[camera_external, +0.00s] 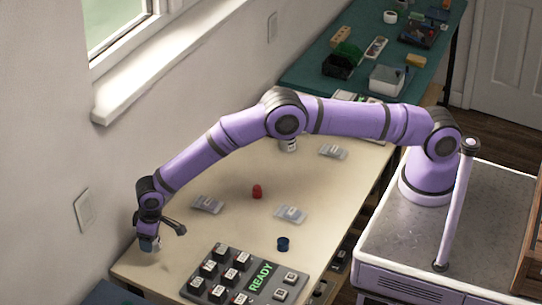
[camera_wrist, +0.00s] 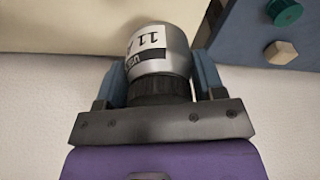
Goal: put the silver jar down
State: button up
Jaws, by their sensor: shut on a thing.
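The silver jar (camera_wrist: 160,52) has a dark ribbed band and a white label with black print reading "11". It sits between the two blue fingers of my gripper (camera_wrist: 160,85) in the wrist view. My gripper is shut on it. In the external view my gripper (camera_external: 149,243) is at the far left end of the beige table (camera_external: 165,268), near the wall, pointing down. The jar is mostly hidden there. I cannot tell whether the jar touches the table.
A grey panel (camera_external: 250,254) with black keys and a green "READY" sign lies to the right of my gripper. A red piece (camera_external: 257,191), a dark blue cap (camera_external: 283,243) and labelled packets (camera_external: 207,204) are spread over the table. A wall stands close on the left.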

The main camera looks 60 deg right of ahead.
jog(key=shift+r, duration=0.2)
jog(key=shift+w+d, duration=0.15)
jog(key=shift+d, duration=0.05)
jog(key=w+d+f+m+h, duration=0.1)
jog(key=w+d+m, duration=0.25)
jog(key=d, duration=0.95)
jog(key=w+d+m, duration=0.2)
jog(key=w+d, duration=0.2)
jog(key=d, duration=0.8)
jog(key=d+m, duration=0.7)
jog(key=d, duration=2.4)
jog(key=s+d+m+g, duration=0.1)
jog(key=s+d+m, duration=0.35)
jog(key=d, duration=0.85)
jog(key=s+d+r+m+h, duration=0.1)
jog(key=s+d, duration=0.6)
jog(key=d, duration=0.6)
jog(key=s+d+m+g, duration=0.1)
jog(key=s+d+m, duration=0.35)
jog(key=d, duration=0.85)
jog(key=shift+n, duration=0.45)
jog(key=f, duration=0.1)
jog(key=s+f, duration=0.1)
jog(key=f, duration=0.1)
jog(key=s+d+f, duration=0.1)
jog(key=f, duration=0.1)
jog(key=shift+f, duration=2.4)
